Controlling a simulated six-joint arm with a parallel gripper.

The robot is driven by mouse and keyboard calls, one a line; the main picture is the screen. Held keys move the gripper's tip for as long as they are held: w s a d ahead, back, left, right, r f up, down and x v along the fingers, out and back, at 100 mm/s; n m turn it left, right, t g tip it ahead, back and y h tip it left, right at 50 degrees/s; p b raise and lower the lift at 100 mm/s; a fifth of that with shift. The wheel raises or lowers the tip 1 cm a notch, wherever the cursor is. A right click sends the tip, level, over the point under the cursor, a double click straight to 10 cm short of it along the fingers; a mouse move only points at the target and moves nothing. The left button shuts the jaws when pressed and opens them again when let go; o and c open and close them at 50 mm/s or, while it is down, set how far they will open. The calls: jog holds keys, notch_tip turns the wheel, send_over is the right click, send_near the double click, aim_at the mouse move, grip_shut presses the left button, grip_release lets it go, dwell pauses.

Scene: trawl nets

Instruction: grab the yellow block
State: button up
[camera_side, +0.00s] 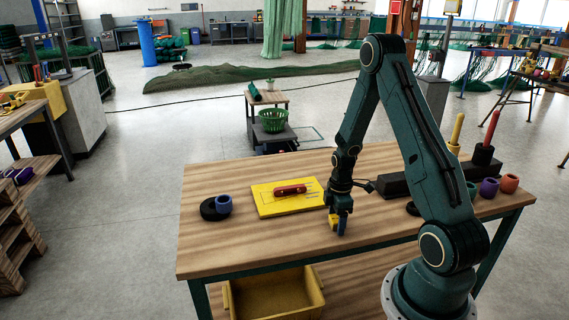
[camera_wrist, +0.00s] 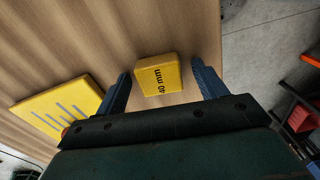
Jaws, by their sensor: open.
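The yellow block (camera_wrist: 158,76), marked "40 mm", sits on the wooden table (camera_wrist: 105,35) in the wrist view. My gripper (camera_wrist: 160,71) is open, with one blue finger on each side of the block and a visible gap at both sides. In the side view my gripper (camera_side: 339,231) points down close over the table. Yellow of the block (camera_side: 337,220) shows at the fingers there, partly hidden by them. I cannot tell how far down the fingers reach along the block.
A yellow board (camera_side: 268,207) with a red-handled tool (camera_side: 290,189) lies left of my gripper. Dark blocks and coloured cups stand on the right. The table's front edge is close.

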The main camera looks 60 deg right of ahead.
aim_at(337, 218)
jog(key=c, duration=1.1)
jog(key=shift+r, duration=0.15)
notch_tip(337, 218, up, 20)
jog(key=shift+f, duration=0.15)
dwell(0.7)
